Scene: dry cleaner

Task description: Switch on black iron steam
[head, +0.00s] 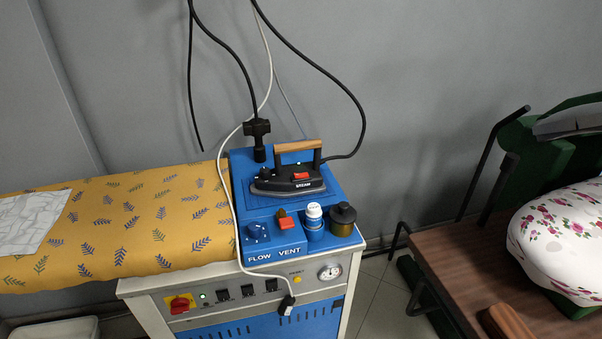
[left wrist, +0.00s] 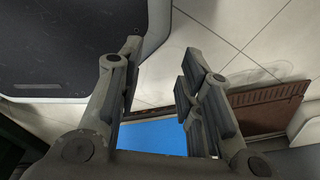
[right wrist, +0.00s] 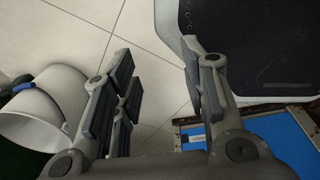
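A black iron (head: 288,180) with a wooden handle (head: 297,147) rests on the blue top of the steam station (head: 290,208). A red switch (head: 300,176) sits on the iron's side, above the word STEAM. Neither gripper shows in the head view. In the left wrist view my left gripper (left wrist: 162,62) is open and empty, with floor tiles and a blue panel beyond it. In the right wrist view my right gripper (right wrist: 156,65) is open and empty above the tiled floor.
A yellow patterned ironing board (head: 120,220) with a white cloth (head: 32,218) lies to the left. On the station are an orange-red switch (head: 287,224), a blue bottle (head: 314,222) and a dark cap (head: 342,215). Cables hang above. A brown table (head: 480,255) stands right.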

